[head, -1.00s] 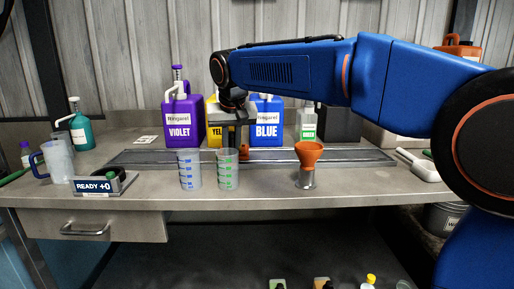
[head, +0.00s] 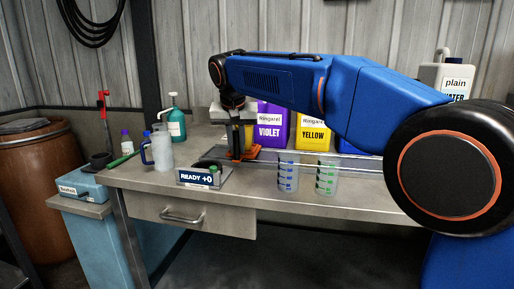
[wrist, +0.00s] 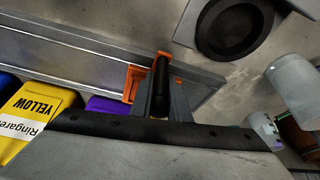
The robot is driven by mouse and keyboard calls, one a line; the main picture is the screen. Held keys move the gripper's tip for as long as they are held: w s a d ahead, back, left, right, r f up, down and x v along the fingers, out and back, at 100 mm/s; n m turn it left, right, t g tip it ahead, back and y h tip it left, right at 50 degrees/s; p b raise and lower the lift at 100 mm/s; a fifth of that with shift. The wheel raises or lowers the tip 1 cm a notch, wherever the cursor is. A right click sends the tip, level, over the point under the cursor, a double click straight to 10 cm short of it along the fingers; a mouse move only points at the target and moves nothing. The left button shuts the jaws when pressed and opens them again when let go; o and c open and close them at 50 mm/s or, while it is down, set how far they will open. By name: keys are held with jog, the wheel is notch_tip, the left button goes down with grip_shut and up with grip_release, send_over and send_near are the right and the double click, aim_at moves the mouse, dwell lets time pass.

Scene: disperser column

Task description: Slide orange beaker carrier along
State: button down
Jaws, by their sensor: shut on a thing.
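The orange beaker carrier (head: 252,154) sits on the metal rail (head: 352,166) near its left end, left of the violet jug and behind the READY +0 device. My gripper (head: 238,154) reaches down at the carrier and is shut on it. In the wrist view, my gripper's dark fingers (wrist: 160,88) are at the orange carrier (wrist: 130,83), with orange showing on both sides. The fingers partly hide the carrier. No beaker shows in the carrier.
Two graduated beakers (head: 288,174) stand at the front of the bench. The READY +0 device (head: 203,177) and a clear jug (head: 161,150) stand left. The violet jug (head: 269,122) and yellow jug (head: 313,132) are behind the rail. My arm hides part of the right side.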

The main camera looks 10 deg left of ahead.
jog(key=a, duration=0.7)
jog(key=shift+a+r, duration=0.1)
jog(key=shift+a, duration=0.05)
jog(key=c, duration=1.7)
grip_release()
jog(key=shift+a, duration=0.2)
jog(key=v, duration=1.7)
jog(key=shift+d+r, duration=0.1)
jog(key=shift+r, duration=0.05)
